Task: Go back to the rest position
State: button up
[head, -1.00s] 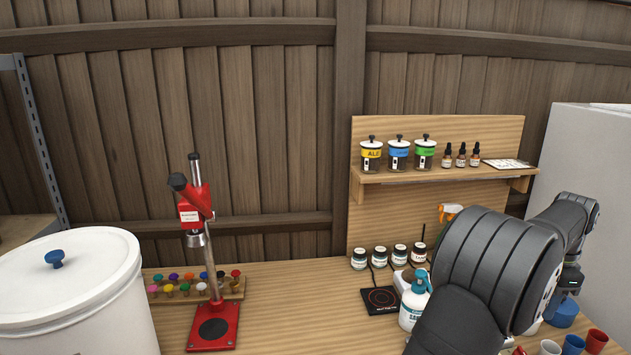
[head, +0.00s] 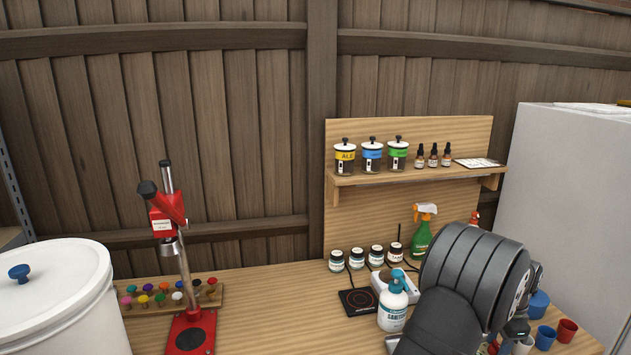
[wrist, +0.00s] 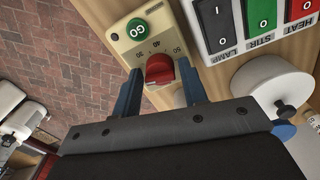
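My gripper (wrist: 159,70) shows in the wrist view with its two blue fingers apart. They stand on either side of a red knob (wrist: 160,68) on a cream timer box, with small gaps seen between knob and fingers. The knob looks nearer the box than the fingers, and I cannot tell whether they touch it. In the head view my arm's dark links fill the lower right and mostly hide the gripper.
A green GO button (wrist: 138,29) and a switch panel (wrist: 250,22) lie close to the fingers. A red capper (head: 190,330) stands left on the bench.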

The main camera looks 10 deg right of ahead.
dwell(0.3)
notch_tip(320, 180, up, 18)
notch_tip(320, 180, down, 18)
jog(key=shift+r, duration=0.2)
jog(key=shift+f, duration=0.25)
jog(key=n, duration=0.9)
jog(key=shift+n, duration=0.3)
jog(key=n, duration=0.4)
jog(key=shift+n, duration=2.2)
